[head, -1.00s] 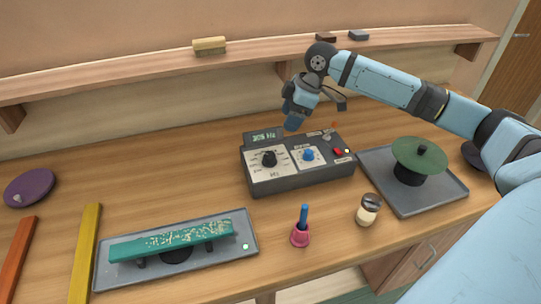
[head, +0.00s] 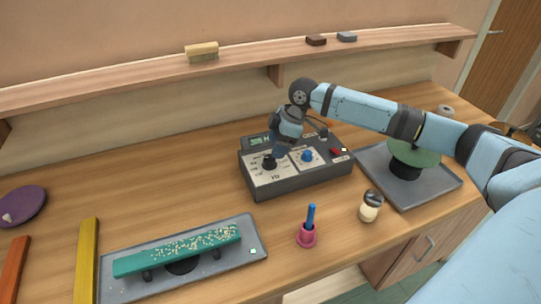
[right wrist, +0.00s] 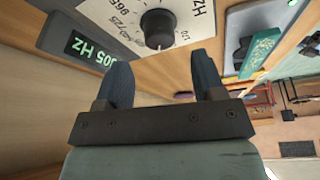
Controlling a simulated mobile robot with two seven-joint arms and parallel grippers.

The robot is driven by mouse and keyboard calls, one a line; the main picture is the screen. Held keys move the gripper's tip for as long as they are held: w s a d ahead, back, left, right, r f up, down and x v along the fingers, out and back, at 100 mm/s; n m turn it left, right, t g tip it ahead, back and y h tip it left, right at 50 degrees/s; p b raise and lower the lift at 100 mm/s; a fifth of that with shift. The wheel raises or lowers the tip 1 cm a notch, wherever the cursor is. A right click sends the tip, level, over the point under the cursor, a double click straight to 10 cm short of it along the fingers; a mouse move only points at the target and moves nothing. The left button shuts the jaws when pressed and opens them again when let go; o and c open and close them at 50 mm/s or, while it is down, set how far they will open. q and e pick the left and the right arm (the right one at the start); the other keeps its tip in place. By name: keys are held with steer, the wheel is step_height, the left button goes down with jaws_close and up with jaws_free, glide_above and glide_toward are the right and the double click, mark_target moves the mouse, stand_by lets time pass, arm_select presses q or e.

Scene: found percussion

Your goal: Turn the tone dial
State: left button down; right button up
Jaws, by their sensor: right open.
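The tone dial is a black knob (head: 269,162) on the white Hz scale at the left of the dark control box (head: 300,180). In the right wrist view the knob (right wrist: 158,28) shows beyond the fingertips, centred roughly between them, with a gap. My right gripper (head: 277,153) is open and empty, just above and behind the knob. Its two dark fingers (right wrist: 162,72) stand apart in the right wrist view. A green Hz display (right wrist: 88,47) is partly cut off there. My left gripper is not in view.
A blue knob (head: 307,156) and a red switch (head: 336,151) sit right of the dial. A pink cup with a blue stick (head: 307,235) and a shaker (head: 370,207) stand in front. A tray with a teal bar (head: 180,252) lies front left; another tray (head: 420,192) lies right.

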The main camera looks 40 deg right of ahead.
mark_target(269, 158)
steer(key=x, duration=0.5)
steer(key=c, duration=0.9)
